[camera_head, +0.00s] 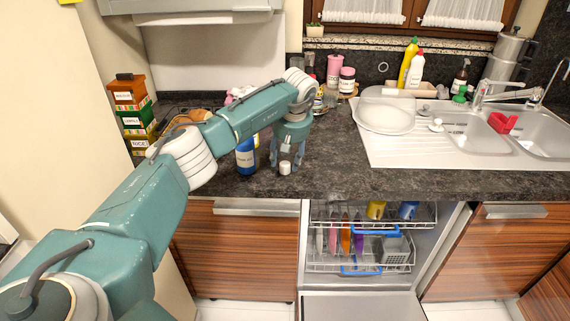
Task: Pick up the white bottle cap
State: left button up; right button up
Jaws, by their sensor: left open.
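A small white cap (285,168) stands on the dark countertop near its front edge. My left gripper (287,160) points down over it from behind and above, open. Its fingers look to be around or just behind the cap; I cannot tell whether they touch it. A blue bottle (245,157) with a pale label stands just left of the gripper, close to its finger. My right gripper is not in view.
Dark countertop (335,160) is clear to the right of the gripper. Below, an open dishwasher rack (330,262) holds dishes. Stacked boxes (133,110) stand at the left, jars (347,80) behind.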

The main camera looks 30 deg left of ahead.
pick_arm(q)
jog(key=shift+x, duration=1.15)
jog(key=shift+r, duration=0.1)
jog(key=c, duration=0.8)
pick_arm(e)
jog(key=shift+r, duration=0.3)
pick_arm(q)
jog(key=shift+r, duration=0.1)
